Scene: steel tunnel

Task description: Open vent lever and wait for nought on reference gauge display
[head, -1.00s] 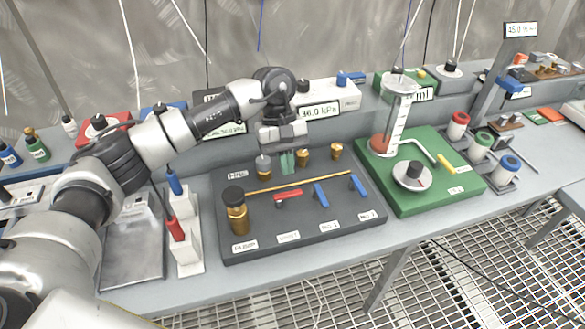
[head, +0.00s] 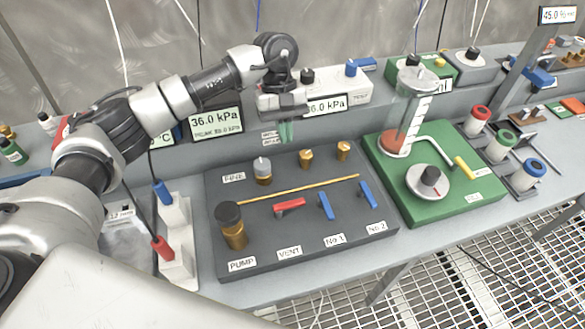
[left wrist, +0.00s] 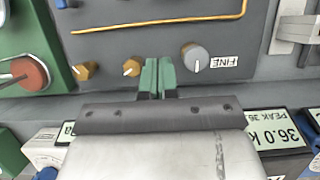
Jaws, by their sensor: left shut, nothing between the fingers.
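The red vent lever (head: 289,206) lies on the dark panel (head: 270,250) above the VENT label, roughly in line with the brass pipe (head: 300,190). My left gripper (head: 287,131) is shut and empty, above the panel's back edge and well behind the lever. In the left wrist view its green fingers (left wrist: 157,80) are together beside the grey FINE knob (left wrist: 195,57). One display (head: 216,124) reads 36.0 kPa with a peak line. Another display (head: 325,105), partly hidden by my gripper, also reads 36.0 kPa. Which is the reference gauge I cannot tell. My right gripper is out of view.
A brass PUMP knob with a black top (head: 231,224) rises at front left. A green board (head: 470,200) with a cylinder (head: 408,105) is to the right. Red and blue probes (head: 163,247) stand left.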

